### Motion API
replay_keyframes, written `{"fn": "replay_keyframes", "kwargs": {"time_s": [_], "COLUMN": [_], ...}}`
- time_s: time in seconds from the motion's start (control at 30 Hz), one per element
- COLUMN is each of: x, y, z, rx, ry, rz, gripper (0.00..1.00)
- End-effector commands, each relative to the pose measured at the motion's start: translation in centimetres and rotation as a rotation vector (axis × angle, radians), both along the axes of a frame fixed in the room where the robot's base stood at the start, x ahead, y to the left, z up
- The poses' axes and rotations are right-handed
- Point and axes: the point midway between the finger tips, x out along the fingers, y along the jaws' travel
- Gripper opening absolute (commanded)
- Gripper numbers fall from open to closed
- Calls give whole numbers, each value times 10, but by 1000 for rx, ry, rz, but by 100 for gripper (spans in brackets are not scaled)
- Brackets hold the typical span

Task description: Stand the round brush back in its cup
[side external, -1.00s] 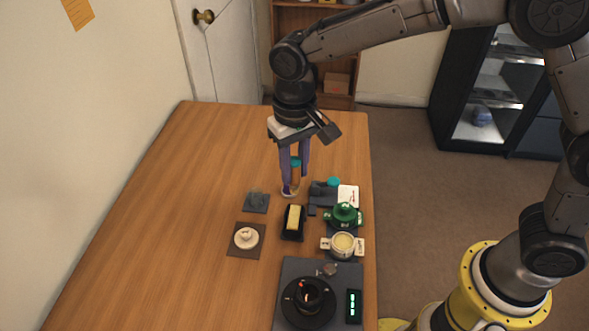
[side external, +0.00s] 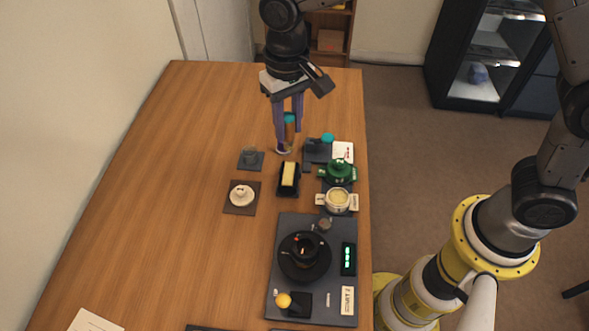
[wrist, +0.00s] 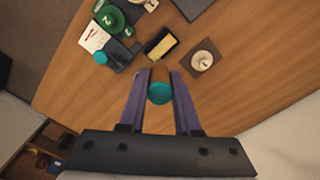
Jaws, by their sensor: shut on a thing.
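The round brush (side external: 290,133), a brown cylinder with a teal end, stands roughly upright between the two purple fingers of my gripper (side external: 285,145). The gripper is shut on it, pointing down near the table's far right part. In the wrist view the brush's teal end (wrist: 159,93) faces the camera between the fingers. A pale round rim (side external: 283,150) shows low by the fingertips; I cannot tell whether it is the cup or whether the brush is inside it. The brush's lower end is partly hidden by a finger.
Close by are a small grey glass-like item (side external: 249,156) on a dark mat, a black holder with a yellow block (side external: 289,175), and a dark stand with a teal-topped item (side external: 327,138). A green lidded pot (side external: 340,171) is at right. The left table is clear.

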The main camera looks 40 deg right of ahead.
Motion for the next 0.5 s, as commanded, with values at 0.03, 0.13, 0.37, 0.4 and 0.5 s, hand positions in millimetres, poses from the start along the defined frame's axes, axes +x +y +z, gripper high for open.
{"fn": "replay_keyframes", "kwargs": {"time_s": [0.03, 0.13, 0.37, 0.4, 0.5], "x": [0, 12, 63, 72, 89], "y": [0, 6, 23, 26, 31], "z": [2, 11, 8, 6, -3], "rx": [-1, 9, 15, 16, 15], "ry": [1, -17, -30, -32, -28], "rz": [4, 12, 15, 15, 13], "gripper": [0, 0, 0, 0, 0]}}
